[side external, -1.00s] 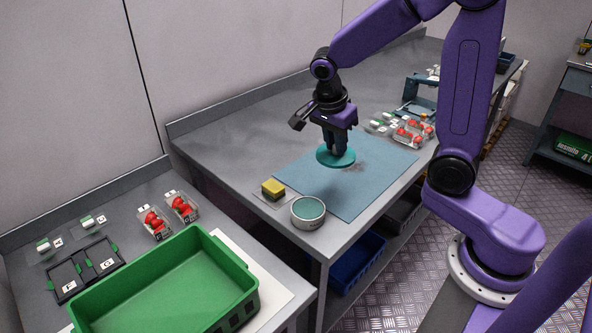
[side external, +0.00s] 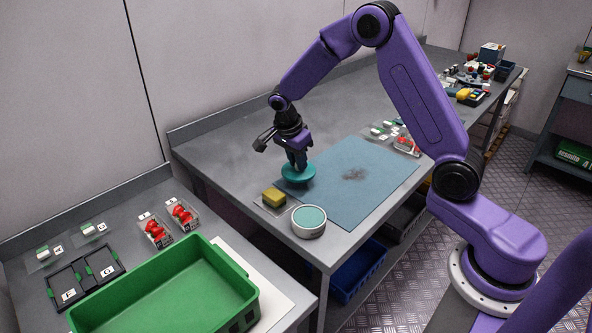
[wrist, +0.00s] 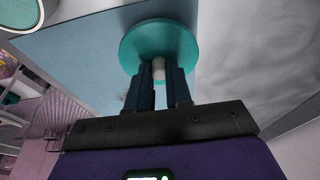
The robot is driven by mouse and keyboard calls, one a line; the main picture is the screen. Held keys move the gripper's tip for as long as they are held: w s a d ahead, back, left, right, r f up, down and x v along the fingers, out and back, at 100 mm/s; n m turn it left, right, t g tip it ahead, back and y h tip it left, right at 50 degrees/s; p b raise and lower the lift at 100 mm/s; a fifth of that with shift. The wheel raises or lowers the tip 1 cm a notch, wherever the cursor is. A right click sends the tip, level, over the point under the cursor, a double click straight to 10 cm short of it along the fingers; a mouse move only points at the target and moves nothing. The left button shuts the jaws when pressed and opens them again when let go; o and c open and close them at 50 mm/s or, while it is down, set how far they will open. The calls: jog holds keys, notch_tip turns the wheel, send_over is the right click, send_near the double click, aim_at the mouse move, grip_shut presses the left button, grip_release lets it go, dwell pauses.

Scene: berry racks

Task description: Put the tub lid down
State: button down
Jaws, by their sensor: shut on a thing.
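The tub lid (side external: 298,174) is a round teal disc. My gripper (side external: 297,160) is shut on the knob on its top. In the side view the lid is at the far left corner of the blue mat (side external: 372,185); I cannot tell whether it touches the mat. In the wrist view the lid (wrist: 160,45) lies beyond my fingertips (wrist: 159,72), which have the pale knob between them. The open white tub (side external: 309,227), teal inside, stands near the table's front corner, apart from the lid.
A yellow and dark sponge (side external: 273,197) lies on a small pad left of the tub, close to the lid. A dark smudge (side external: 354,174) marks the mat. A green crate (side external: 243,272) is on the front-left table.

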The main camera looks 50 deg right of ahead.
aim_at(296, 169)
jog(key=shift+w+f, duration=0.15)
jog(key=shift+f, duration=0.1)
jog(key=shift+w+f, duration=0.15)
jog(key=shift+f, duration=1.5)
jog(key=shift+f, duration=0.1)
jog(key=c, duration=1)
grip_release()
jog(key=shift+c, duration=0.2)
